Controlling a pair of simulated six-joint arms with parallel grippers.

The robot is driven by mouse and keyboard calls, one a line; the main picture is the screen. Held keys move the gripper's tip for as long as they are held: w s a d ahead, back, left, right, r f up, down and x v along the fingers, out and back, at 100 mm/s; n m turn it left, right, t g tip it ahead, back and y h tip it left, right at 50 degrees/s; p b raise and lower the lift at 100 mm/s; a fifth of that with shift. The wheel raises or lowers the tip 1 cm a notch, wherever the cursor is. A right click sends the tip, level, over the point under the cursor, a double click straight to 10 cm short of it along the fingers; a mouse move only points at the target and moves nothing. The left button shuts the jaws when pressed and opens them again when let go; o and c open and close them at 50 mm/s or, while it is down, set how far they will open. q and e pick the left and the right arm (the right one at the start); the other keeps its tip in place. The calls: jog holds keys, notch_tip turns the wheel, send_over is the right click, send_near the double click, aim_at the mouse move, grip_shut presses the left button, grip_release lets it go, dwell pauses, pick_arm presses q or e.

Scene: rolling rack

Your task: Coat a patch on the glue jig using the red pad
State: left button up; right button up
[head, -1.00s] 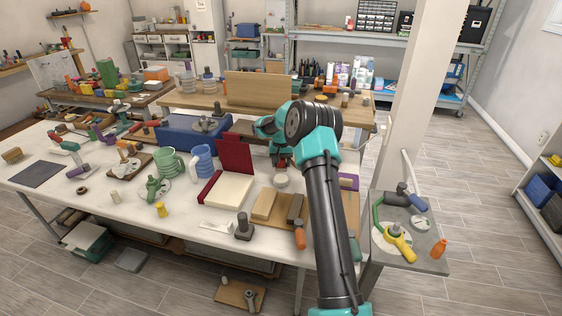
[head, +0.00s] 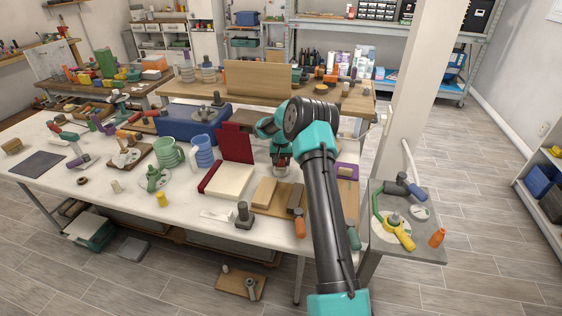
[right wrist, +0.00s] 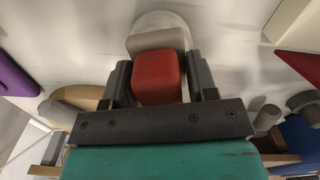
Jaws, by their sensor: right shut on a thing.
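My right gripper (right wrist: 160,82) is shut on the red pad (right wrist: 157,76), a small red block with a pale grey part at its far end. In the head view my right gripper (head: 281,160) points down over the white table, behind my arm. A pale round disc (right wrist: 158,18) lies just past the pad in the right wrist view; I cannot tell whether they touch. A tan board (head: 262,211) with a light wood block and a dark block is nearer the camera. I cannot tell for sure which thing is the glue jig. My left gripper is not in view.
A cream slab with a dark red upright panel (head: 238,145) stands left of my gripper. A purple block (head: 347,171) is to its right. A blue case (head: 188,122) and two mugs are further left. The front left of the table has clear patches.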

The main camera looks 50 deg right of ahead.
jog(key=shift+f, duration=0.6)
dwell(2.1)
jog(key=shift+r, duration=0.1)
jog(key=shift+r, duration=3.5)
jog(key=shift+a, duration=0.15)
